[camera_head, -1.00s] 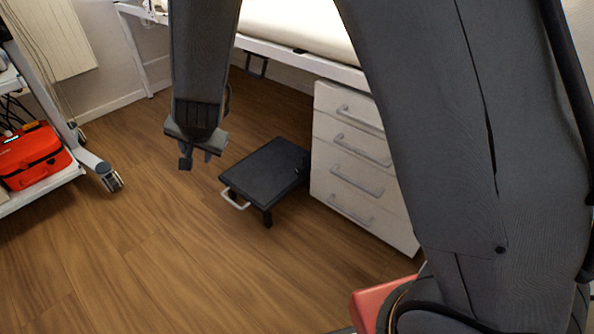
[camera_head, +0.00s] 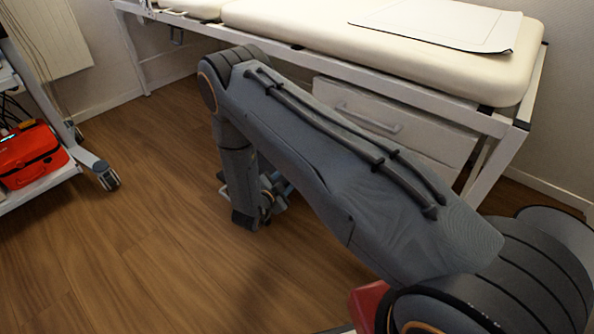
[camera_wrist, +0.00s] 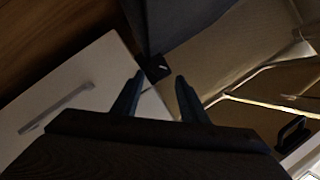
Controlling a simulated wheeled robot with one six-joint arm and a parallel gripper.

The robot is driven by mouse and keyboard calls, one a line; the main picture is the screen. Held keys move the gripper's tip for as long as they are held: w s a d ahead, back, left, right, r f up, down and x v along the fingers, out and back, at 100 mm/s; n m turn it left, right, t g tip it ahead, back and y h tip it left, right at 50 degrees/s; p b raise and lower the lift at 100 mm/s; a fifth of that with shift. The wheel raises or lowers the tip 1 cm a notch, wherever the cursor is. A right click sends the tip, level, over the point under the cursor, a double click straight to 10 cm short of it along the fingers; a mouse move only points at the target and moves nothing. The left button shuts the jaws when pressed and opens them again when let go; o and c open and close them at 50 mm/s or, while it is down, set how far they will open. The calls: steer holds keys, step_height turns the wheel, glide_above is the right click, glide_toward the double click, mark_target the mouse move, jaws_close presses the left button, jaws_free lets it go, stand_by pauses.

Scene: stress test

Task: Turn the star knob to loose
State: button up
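I cannot make out a star knob for certain in either view. In the wrist view my gripper (camera_wrist: 159,84) is open, with its two dark fingers apart and nothing held between them. A small black part (camera_wrist: 156,68) with a pale mark shows just beyond the fingertips; whether it is the knob I cannot tell. It looks apart from the fingers, but the depth is unclear. In the head view my gripper is low beside the drawer unit, mostly hidden behind my arm.
A white drawer unit (camera_head: 388,118) stands under a cream padded couch (camera_head: 405,45) with a white frame. In the wrist view a pale drawer front (camera_wrist: 80,100) lies at left. A cart with a red case (camera_head: 30,155) stands at far left. Wooden floor (camera_head: 130,230) is clear at left.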

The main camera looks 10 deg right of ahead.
steer(key=b+x, duration=0.3)
steer(key=x, duration=0.5)
steer(key=shift+s+d+f, duration=0.1)
steer(key=shift+s+d, duration=0.05)
steer(key=shift+s, duration=0.05)
steer(key=c, duration=0.8)
